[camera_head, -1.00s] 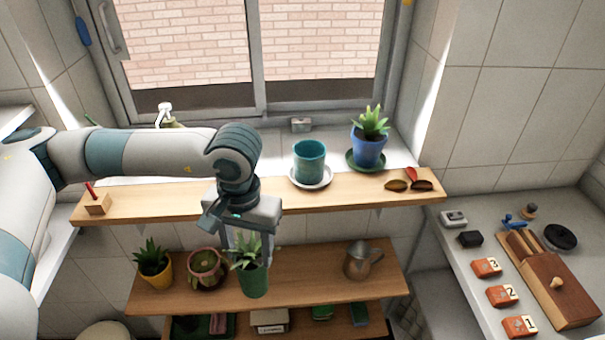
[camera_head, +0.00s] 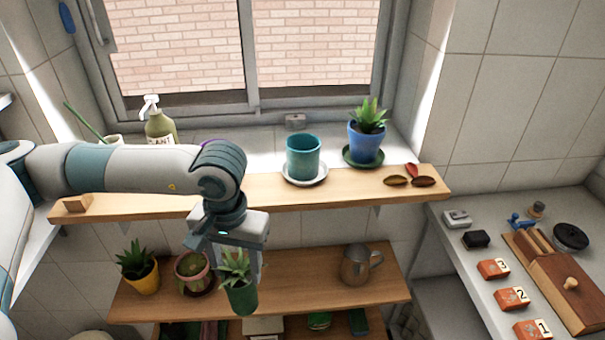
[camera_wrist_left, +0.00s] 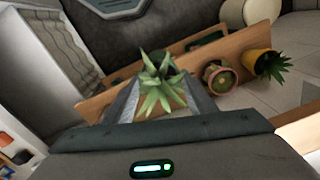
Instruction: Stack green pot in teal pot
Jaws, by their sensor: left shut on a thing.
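The green pot (camera_head: 242,301) holds a spiky succulent and hangs at the front edge of the lower shelf. My left gripper (camera_head: 240,272) is shut on it from above, with the fingers on either side. In the left wrist view the succulent (camera_wrist_left: 160,85) shows between the fingers, and most of its pot is hidden. The teal pot (camera_head: 303,160) stands upright on a white saucer (camera_head: 316,181) on the upper shelf, to the right of and above my gripper in the picture. No plant shows in it. My right gripper is not in view.
A blue potted plant (camera_head: 366,140) stands right of the teal pot. The lower shelf (camera_head: 310,275) holds a yellow pot (camera_head: 143,280), a pink pot (camera_head: 194,272) and a metal jug (camera_head: 357,265). The upper shelf's front edge lies between the two pots.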

